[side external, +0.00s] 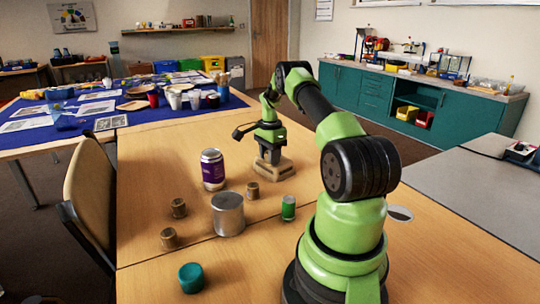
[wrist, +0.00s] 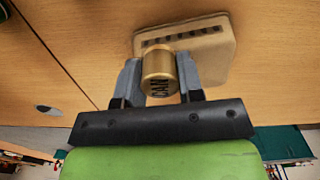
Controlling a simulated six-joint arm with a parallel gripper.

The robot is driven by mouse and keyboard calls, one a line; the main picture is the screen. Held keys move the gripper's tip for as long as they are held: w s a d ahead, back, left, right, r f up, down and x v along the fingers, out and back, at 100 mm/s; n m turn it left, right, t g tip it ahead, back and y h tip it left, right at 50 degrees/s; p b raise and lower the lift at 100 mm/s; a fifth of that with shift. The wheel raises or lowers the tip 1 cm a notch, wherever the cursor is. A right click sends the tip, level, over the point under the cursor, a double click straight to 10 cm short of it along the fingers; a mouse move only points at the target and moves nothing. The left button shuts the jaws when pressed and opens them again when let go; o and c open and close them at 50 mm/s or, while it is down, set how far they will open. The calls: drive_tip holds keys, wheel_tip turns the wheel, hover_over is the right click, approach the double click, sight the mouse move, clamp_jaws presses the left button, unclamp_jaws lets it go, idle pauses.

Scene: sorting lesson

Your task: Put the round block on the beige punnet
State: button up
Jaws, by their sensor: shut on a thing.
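The round block (wrist: 158,76), a gold-brown cylinder with dark letters on its side, is between the fingers of my gripper (wrist: 160,68) in the wrist view. My gripper is shut on it. The beige punnet (wrist: 215,50), a shallow box with a row of dark slots, is just beyond the block in that view. In the side view my gripper (side external: 270,152) is right above or at the punnet (side external: 273,170), and the block is hidden there. I cannot tell whether the block touches the punnet.
A purple can (side external: 212,170) stands left of the punnet. A small brown cylinder (side external: 252,190), a green can (side external: 289,208) and a wide silver can (side external: 228,214) stand nearer. Two more brown cylinders (side external: 179,208) (side external: 169,238) and a teal cylinder (side external: 191,278) are at the front left.

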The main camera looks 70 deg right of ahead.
drive_tip(key=o, duration=0.9)
drive_tip(key=shift+f, duration=0.1)
